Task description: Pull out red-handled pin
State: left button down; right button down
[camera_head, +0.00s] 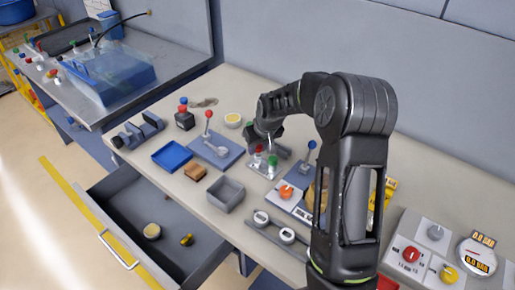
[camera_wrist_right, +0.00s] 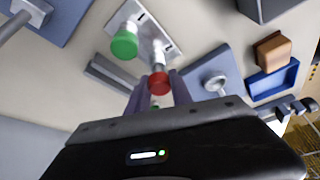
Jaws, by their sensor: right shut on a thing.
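The red-handled pin (camera_wrist_right: 159,83) sits between the two fingers of my right gripper (camera_wrist_right: 160,93) in the wrist view, and the gripper is shut on its red knob. The knob is at a small metal plate (camera_wrist_right: 145,28) that also carries a green knob (camera_wrist_right: 124,43). In the head view the right gripper (camera_head: 263,140) reaches down over this plate, with the red knob (camera_head: 258,149) small and partly covered and the green knob (camera_head: 272,160) beside it. I cannot tell whether the pin is still seated. My left gripper is not in view.
A blue plate with a red-ball lever (camera_head: 208,114) is left of the plate. A blue-ball lever (camera_head: 311,145) is to the right. A blue tray (camera_head: 172,156), a grey box (camera_head: 226,195) and an open drawer (camera_head: 135,220) are nearer the front.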

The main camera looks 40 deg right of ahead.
jog(key=shift+r+p, duration=0.55)
jog(key=shift+r, duration=1.7)
